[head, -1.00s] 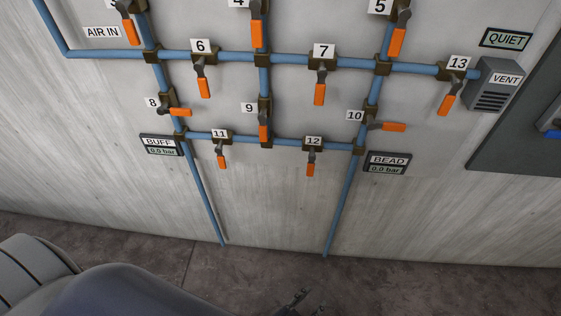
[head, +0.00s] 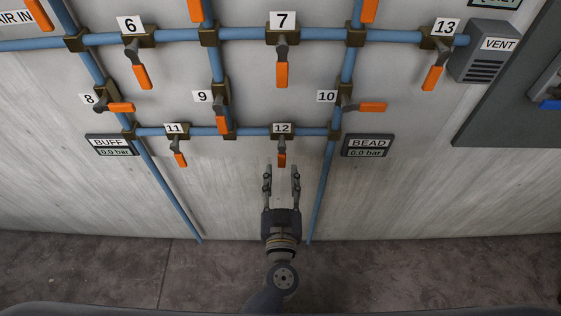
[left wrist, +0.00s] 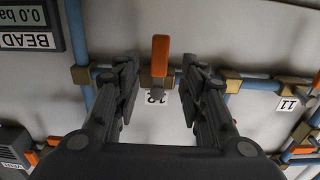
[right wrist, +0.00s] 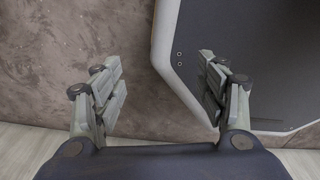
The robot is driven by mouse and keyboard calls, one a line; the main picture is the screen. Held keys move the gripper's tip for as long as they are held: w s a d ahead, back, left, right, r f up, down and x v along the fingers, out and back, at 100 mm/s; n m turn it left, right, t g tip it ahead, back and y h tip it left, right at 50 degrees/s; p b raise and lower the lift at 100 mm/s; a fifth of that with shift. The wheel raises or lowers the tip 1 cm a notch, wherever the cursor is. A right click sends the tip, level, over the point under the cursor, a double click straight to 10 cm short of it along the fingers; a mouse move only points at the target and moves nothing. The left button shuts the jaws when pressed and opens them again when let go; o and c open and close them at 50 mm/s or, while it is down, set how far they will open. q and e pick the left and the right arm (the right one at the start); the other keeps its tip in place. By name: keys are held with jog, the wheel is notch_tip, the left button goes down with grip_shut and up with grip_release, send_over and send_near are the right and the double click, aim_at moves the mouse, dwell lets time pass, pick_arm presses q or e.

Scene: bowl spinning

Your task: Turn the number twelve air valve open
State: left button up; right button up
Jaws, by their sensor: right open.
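The number twelve valve (head: 282,131) sits on the lower blue pipe in the head view. Its orange handle (head: 282,159) hangs down, across the pipe. My left gripper (head: 281,170) is open below the handle, pointing up at it. In the left wrist view, which is upside down, the orange handle (left wrist: 160,55) shows between and beyond the open fingers of my left gripper (left wrist: 159,70). No contact can be seen. My right gripper (right wrist: 160,72) shows only in the right wrist view. It is open and empty.
Valve 11 (head: 178,145) is to the left on the same pipe. Valve 10 (head: 345,96) is above right with its handle sideways. The BEAD gauge (head: 367,145) reads 0.0 bar, right of valve 12. Vertical blue pipes flank the gripper. The right wrist view shows brown floor (right wrist: 70,60).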

aim_at(282, 161)
pick_arm(q)
jog(key=w, duration=0.4)
jog(key=shift+w, duration=0.35)
pick_arm(e)
jog(key=shift+w+d+r, duration=0.1)
jog(key=shift+w+d, duration=0.15)
jog(key=shift+w, duration=0.75)
pick_arm(q)
grip_shut()
pick_arm(e)
jog(key=shift+s, duration=0.3)
